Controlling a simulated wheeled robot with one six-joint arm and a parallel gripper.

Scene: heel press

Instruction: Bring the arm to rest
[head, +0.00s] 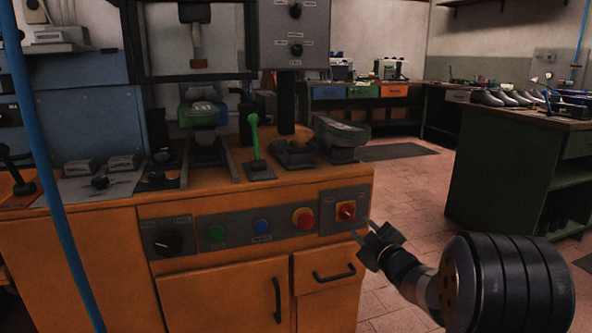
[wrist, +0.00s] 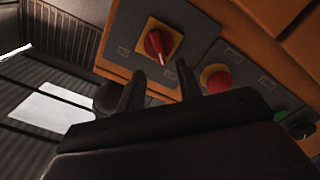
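My gripper (head: 364,231) is at the right front corner of the orange press cabinet, close to the panel with the red rotary switch (head: 346,210). In the wrist view the two dark fingers of my gripper (wrist: 162,88) stand apart with nothing between them. The red switch on its yellow plate (wrist: 158,43) shows just beyond the fingertips, and I cannot tell whether they touch it. My arm reaches in from the lower right.
The orange cabinet (head: 231,289) bears the press, a green-handled lever (head: 254,140), a red stop button (head: 303,218), a green button (head: 216,233) and a black knob (head: 168,242). A green bench (head: 513,160) with shoes stands at right. Tiled floor lies between.

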